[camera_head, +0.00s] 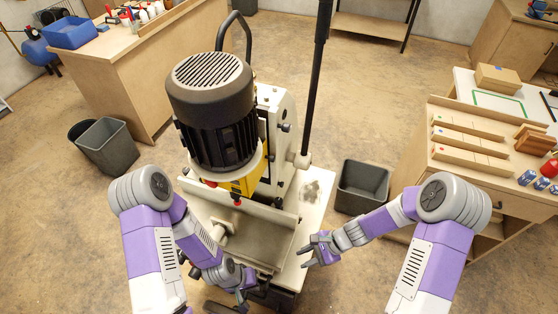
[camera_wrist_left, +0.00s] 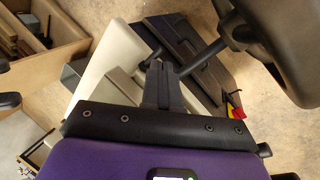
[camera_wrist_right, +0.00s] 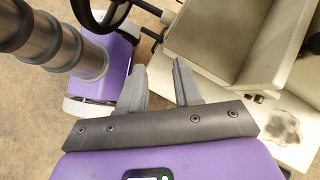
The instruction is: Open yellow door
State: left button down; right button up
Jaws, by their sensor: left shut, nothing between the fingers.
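A white machine (camera_head: 278,125) with a large black motor (camera_head: 212,110) stands in the middle of the head view. A yellow panel (camera_head: 243,183) shows below the motor; most of it is hidden, and I cannot tell whether it is the door or how it stands. My left gripper (camera_head: 241,299) is low in front of the machine, shut and empty; its closed fingers (camera_wrist_left: 157,75) show in the left wrist view. My right gripper (camera_head: 308,251) is open and empty at the machine's front right, apart from the panel; its spread fingers show in the right wrist view (camera_wrist_right: 158,82).
A metal tray-like bed (camera_head: 255,232) lies below the motor. A black handwheel (camera_wrist_right: 100,12) shows in the right wrist view. Grey bins stand at left (camera_head: 108,146) and right (camera_head: 362,186). A workbench (camera_head: 480,160) with wooden pieces is at right. Open floor lies behind the machine.

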jog(key=w+a+r+m+t+y, duration=0.3)
jog(key=w+r+m+y, duration=0.15)
jog(key=w+r, duration=0.5)
jog(key=m+t+y, duration=0.4)
jog(key=y, duration=0.1)
send_near(263, 170)
notch_tip(263, 170, up, 4)
jog(key=w+d, duration=0.1)
jog(key=d, duration=0.2)
jog(key=x, duration=0.8)
jog(key=shift+w+d+n, duration=0.1)
jog(key=shift+n, duration=0.15)
grip_shut()
